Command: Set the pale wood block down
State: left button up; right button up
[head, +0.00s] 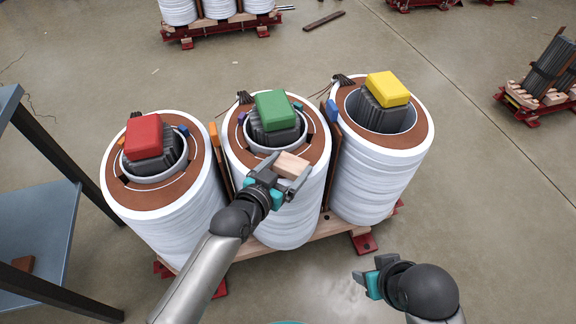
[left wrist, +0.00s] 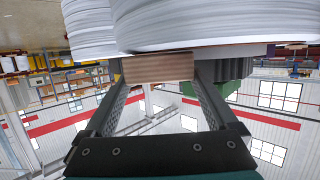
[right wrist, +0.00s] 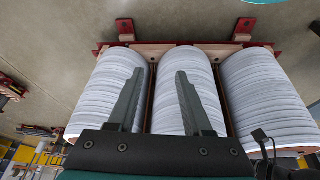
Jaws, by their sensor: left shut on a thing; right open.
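The pale wood block (head: 291,165) is between the fingers of my left gripper (head: 282,176), which is shut on it. In the head view it overlaps the near rim of the middle white coil (head: 285,215); I cannot tell whether it touches. In the left wrist view the block (left wrist: 158,68) spans between the fingertips, close to a white coil. A green block (head: 277,110) sits on the middle core, a red block (head: 145,136) on the left core and a yellow block (head: 388,89) on the right core. My right gripper (head: 366,275) is open and empty, low at the right.
The three coils stand on a pallet with red feet (head: 363,243). Small orange and blue pieces lie on the coil tops. A blue-grey table (head: 50,230) stands at the left. Other coils (head: 220,8) and a core stand (head: 540,90) are farther off.

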pick_arm(q)
jog(key=o, duration=1.1)
jog(key=shift+f, duration=0.15)
jog(key=shift+c, duration=0.2)
pick_arm(e)
jog(key=shift+r, duration=0.2)
pick_arm(q)
jog(key=shift+r, duration=0.2)
jog(key=p+v, duration=0.5)
jog(key=v, duration=0.7)
pick_arm(e)
jog(key=s+f+g, duration=0.1)
jog(key=s+f, duration=0.2)
jog(key=f, duration=0.7)
jog(key=shift+d+f+g, duration=0.2)
jog(key=shift+f+g, duration=0.05)
jog(key=shift+g, duration=0.15)
